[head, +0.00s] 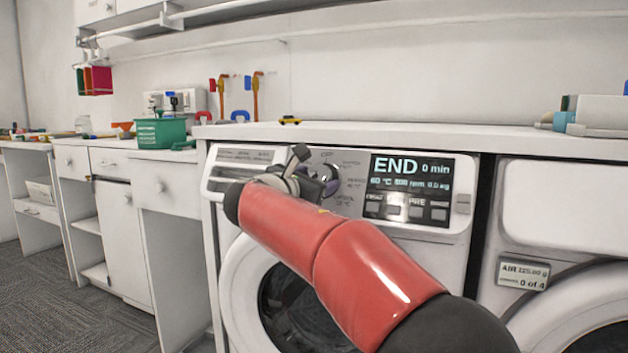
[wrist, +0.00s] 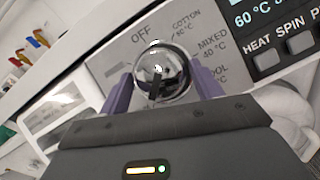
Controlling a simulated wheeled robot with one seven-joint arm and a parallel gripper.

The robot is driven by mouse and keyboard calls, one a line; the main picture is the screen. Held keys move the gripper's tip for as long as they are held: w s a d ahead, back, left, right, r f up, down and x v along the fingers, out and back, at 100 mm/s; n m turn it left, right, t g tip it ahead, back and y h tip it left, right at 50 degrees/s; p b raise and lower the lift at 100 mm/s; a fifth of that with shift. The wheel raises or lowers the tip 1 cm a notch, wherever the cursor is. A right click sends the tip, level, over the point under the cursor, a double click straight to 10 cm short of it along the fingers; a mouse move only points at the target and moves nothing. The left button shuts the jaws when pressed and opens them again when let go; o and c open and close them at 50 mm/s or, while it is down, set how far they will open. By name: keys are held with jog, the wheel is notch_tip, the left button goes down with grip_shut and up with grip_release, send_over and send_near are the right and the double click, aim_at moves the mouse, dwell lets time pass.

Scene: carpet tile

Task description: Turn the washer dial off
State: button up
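The washer dial (wrist: 160,72) is a round chrome knob on the washer's grey panel, with printed labels around it. OFF (wrist: 143,36) stands above it, with COTTON, MIXED and COOL to its right. A dark streak runs down the knob's face, which may be its pointer or a reflection. My gripper (wrist: 163,82) is at the dial, with one purple finger on each side of it. I cannot tell whether the fingers press on the knob. In the head view, the dial (head: 326,174) is partly covered by my gripper (head: 310,181).
The washer display (head: 412,180) reads END 0 min, with several buttons below it. A second machine (head: 560,205) stands to the right. The countertop (head: 350,136) runs above the panel and holds a small yellow toy car (head: 290,121). A green basket (head: 161,133) stands on the left counter.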

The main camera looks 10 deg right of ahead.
jog(key=c, duration=0.6)
jog(key=shift+c, duration=0.2)
